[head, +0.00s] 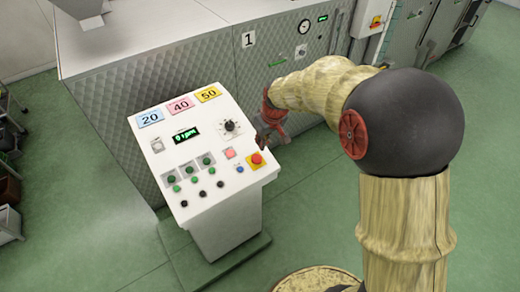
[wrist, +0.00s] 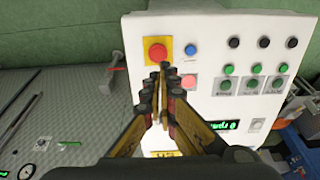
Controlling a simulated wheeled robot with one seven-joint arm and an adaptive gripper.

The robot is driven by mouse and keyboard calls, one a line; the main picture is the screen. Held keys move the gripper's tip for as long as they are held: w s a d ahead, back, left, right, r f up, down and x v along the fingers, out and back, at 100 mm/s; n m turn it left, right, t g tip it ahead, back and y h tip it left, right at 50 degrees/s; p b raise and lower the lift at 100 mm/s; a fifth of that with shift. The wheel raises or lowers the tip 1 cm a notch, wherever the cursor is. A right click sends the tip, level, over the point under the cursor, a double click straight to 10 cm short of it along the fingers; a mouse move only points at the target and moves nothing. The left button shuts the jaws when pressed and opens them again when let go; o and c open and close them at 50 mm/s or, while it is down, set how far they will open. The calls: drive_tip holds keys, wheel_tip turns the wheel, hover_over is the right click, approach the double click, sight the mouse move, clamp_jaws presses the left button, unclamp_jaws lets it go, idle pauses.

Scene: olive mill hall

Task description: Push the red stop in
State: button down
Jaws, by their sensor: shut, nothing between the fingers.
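The red stop (head: 257,158) is a round red button on a yellow square plate at the lower right corner of the white control panel (head: 222,190). In the wrist view the red stop (wrist: 157,52) shows just beyond my fingertips, on its yellow plate. My gripper (head: 268,140) is at the panel's right edge, close to the red stop. In the wrist view my gripper (wrist: 163,72) has its fingertips together with nothing between them. The tips appear just short of the button's edge in the picture. I cannot tell whether they touch it.
A blue button (wrist: 190,50) and a light red square button (wrist: 190,83) sit beside the stop. Several green and black buttons, a dial (head: 230,126) and a green display (head: 186,133) fill the panel. A large quilted metal machine (head: 160,80) stands behind. Green floor is open to the right.

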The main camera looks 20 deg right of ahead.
drive_tip(key=shift+v, duration=0.95)
drive_tip(key=s+m+t+h+b, duration=0.1)
drive_tip(key=s+m+t+b, duration=0.1)
drive_tip(key=s+b, duration=1.3)
drive_tip(key=s+m, duration=0.1)
drive_tip(key=s, duration=1.2)
drive_tip(key=shift+s+r+m, duration=0.2)
drive_tip(key=shift+s+m, duration=0.1)
